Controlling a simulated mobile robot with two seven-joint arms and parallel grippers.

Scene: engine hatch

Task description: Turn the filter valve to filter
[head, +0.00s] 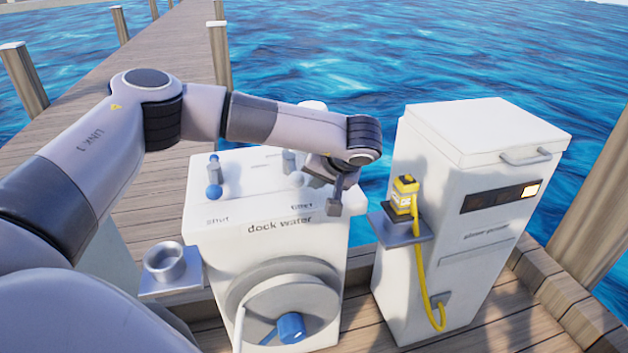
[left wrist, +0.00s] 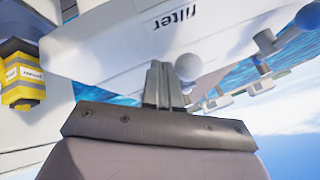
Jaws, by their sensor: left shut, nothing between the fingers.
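The white dock water box (head: 235,228) stands left of centre in the head view. Its top edge is lettered "shut" at left and a partly blurred "filter" at right. Which part is the filter valve's handle I cannot tell. My left gripper (head: 334,206) is shut and empty at the box's right top corner. In the left wrist view its fingers (left wrist: 164,84) are beside a pale ball (left wrist: 188,66), contact unclear. My right gripper is not in view.
A white power pedestal (head: 440,250) stands right, with a yellow plug (head: 403,194) on a shelf and a hanging cable. A grey cup holder (head: 166,262) juts from the box's left. Water lies behind.

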